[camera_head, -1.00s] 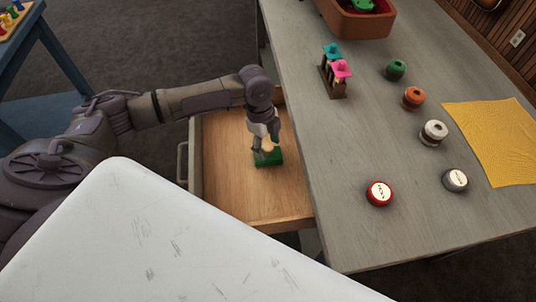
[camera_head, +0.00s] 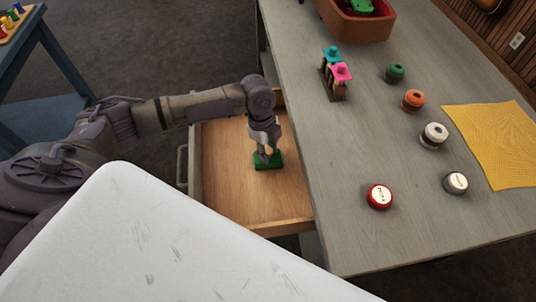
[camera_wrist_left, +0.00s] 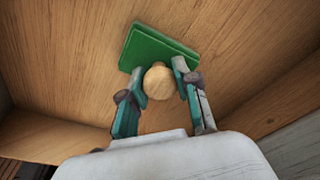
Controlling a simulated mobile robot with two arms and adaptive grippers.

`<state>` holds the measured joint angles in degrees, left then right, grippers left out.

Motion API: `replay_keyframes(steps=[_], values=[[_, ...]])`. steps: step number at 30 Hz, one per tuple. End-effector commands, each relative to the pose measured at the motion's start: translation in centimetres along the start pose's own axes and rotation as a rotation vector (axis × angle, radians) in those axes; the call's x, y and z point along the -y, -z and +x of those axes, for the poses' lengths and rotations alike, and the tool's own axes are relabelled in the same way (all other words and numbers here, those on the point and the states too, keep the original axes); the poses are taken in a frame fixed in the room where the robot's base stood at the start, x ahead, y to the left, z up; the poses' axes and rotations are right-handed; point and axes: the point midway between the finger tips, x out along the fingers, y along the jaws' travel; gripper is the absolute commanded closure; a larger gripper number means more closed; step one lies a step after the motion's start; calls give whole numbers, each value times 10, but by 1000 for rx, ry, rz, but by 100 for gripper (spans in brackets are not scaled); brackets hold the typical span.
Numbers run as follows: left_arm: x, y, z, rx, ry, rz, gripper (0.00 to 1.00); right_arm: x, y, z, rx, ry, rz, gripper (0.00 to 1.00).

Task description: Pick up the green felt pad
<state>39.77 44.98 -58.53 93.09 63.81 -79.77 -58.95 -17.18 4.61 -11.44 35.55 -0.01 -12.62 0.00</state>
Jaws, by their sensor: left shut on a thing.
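The green felt pad (camera_head: 274,163) is a small green block with a round, pale wooden knob, in the open wooden drawer (camera_head: 240,195). In the left wrist view the pad (camera_wrist_left: 155,45) shows its flat green body, with the knob (camera_wrist_left: 158,83) in front of it. My left gripper (camera_head: 263,157) points down at the pad. In the wrist view its two fingers stand on either side of the knob and are shut on it. The fingers partly hide the pad in the head view. I cannot tell whether the pad touches the drawer floor. My right gripper is not in view.
The drawer's walls stand close around my left gripper. The grey table (camera_head: 370,130) to the right holds several round pucks, a yellow cloth (camera_head: 490,140), a wooden stand with pegs (camera_head: 333,85) and a terracotta box (camera_head: 355,25). The rest of the drawer floor is bare.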

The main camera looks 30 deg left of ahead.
Motion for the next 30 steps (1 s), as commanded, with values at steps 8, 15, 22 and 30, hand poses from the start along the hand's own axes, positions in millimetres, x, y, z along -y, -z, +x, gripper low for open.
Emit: replay_keyframes(steps=[8, 15, 22, 30], values=[[1, 2, -17, 0, 3, 1, 100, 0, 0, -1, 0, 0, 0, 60], [-14, 21, -50, -3, 1, 6, 100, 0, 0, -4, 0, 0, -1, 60], [-53, 59, -76, -2, 2, 5, 100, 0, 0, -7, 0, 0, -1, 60], [-81, 87, -94, -2, 1, 1, 100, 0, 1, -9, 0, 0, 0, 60]])
